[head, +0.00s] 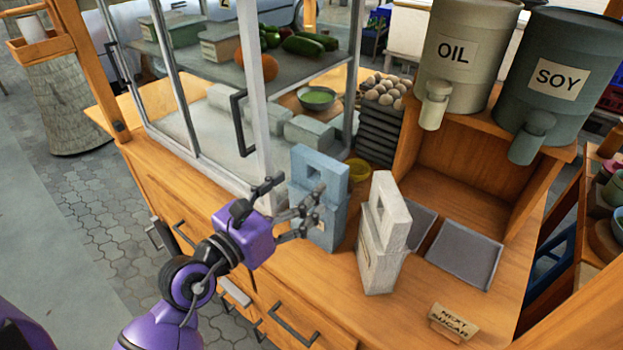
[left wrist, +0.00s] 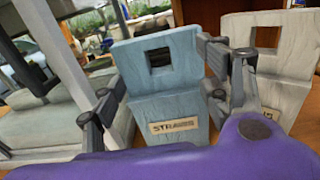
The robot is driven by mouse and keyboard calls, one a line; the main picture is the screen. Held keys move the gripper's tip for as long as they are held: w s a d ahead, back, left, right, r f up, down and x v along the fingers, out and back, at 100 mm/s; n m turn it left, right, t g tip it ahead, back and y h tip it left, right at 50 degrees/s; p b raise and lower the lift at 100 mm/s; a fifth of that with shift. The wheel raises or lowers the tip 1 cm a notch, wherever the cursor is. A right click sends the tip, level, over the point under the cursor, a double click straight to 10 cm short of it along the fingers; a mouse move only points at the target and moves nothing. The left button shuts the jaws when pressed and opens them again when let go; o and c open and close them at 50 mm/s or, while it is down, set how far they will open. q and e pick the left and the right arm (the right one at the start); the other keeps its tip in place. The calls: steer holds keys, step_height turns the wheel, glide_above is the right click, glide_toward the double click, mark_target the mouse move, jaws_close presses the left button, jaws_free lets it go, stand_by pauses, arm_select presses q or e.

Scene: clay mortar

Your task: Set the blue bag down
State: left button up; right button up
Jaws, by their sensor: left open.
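The blue bag (head: 333,232) stands upright on the wooden counter (head: 335,311), beside the glass case. It has a square hole near its top, and in the left wrist view the blue bag (left wrist: 160,90) shows a label that seems to read "STRAWS". My left gripper (head: 292,203) is open in front of the bag. In the left wrist view its fingers (left wrist: 163,97) lie on either side of the bag; I cannot tell whether they touch it. The gripper hides part of the bag's front in the head view. My right gripper is not in view.
A white bag (head: 378,263) stands just right of the blue one. Grey trays (head: 465,254) and a "NEXT SUGAR" sign (head: 452,322) lie farther right. The glass case (head: 262,130) is close on the left. Bare counter shows in front of the bags.

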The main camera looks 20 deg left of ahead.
arm_select(q)
steer(key=s+a+f+n+g+y, duration=0.2)
steer(key=s+a+f+n+y, duration=0.2)
steer(key=s+f+n, duration=0.95)
steer(key=s+a+f+n+g+y, duration=0.35)
steer(key=s+f+n, duration=0.45)
steer(key=f+n, duration=0.95)
steer(key=s+d+f+n+g, duration=0.2)
steer(key=s+f+n, duration=0.2)
steer(key=s, duration=0.2)
steer(key=s+d+f+n+g+h, duration=0.1)
steer(key=s+d+f+n, duration=0.2)
steer(key=s, duration=0.3)
steer(key=shift+d+f+n+g+b, duration=0.15)
steer(key=shift+f+n+g+b, duration=0.25)
steer(key=shift+n, duration=0.4)
steer(key=shift+r, duration=0.1)
